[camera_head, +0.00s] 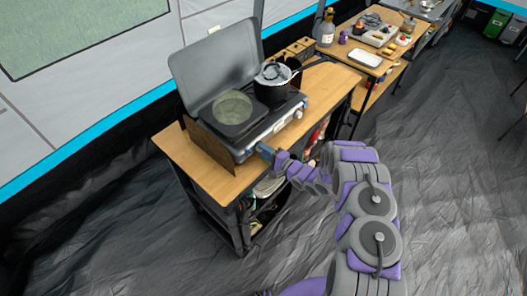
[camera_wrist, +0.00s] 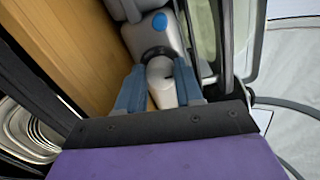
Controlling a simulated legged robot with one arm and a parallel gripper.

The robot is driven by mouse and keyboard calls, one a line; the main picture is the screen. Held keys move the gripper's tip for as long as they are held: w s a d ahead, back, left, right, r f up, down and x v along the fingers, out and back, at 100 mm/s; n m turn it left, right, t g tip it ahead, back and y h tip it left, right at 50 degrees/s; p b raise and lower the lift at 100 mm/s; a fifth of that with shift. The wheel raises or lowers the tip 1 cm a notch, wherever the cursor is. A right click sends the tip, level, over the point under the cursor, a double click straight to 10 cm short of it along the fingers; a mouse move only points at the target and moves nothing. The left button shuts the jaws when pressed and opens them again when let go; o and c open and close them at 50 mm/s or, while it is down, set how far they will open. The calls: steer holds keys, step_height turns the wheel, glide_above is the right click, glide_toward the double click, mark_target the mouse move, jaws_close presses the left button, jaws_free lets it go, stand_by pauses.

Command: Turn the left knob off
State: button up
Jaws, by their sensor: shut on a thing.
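The camping stove (camera_head: 265,134) stands on a wooden table with its grey lid raised. My gripper (camera_head: 264,150) is at the left end of the stove's front panel. In the wrist view, my gripper's two blue fingers (camera_wrist: 159,72) lie either side of the white left knob (camera_wrist: 161,90) and are shut on it. The knob's dark round base shows just beyond the fingertips. In the head view the left knob is hidden by my gripper. The right knob (camera_head: 298,114) is in plain view at the panel's other end.
A dark pot with a lid (camera_head: 272,86) sits on the right burner. A round greenish pan (camera_head: 232,108) sits on the left burner. The wooden table (camera_head: 205,172) has bare top in front of the stove. A second table (camera_head: 385,70) with bottles and food stands behind, right.

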steer(key=shift+d+f+m, duration=0.15)
steer(key=shift+d+m, duration=0.15)
steer(key=shift+m, duration=0.2)
steer(key=o, duration=0.8)
steer(key=shift+w+f, duration=0.1)
steer(key=shift+w, duration=0.1)
steer(key=shift+o, duration=1.2)
steer(key=shift+s, duration=0.15)
steer(key=shift+s+d, duration=0.1)
steer(key=v, duration=1.7)
steer(key=shift+d, duration=0.25)
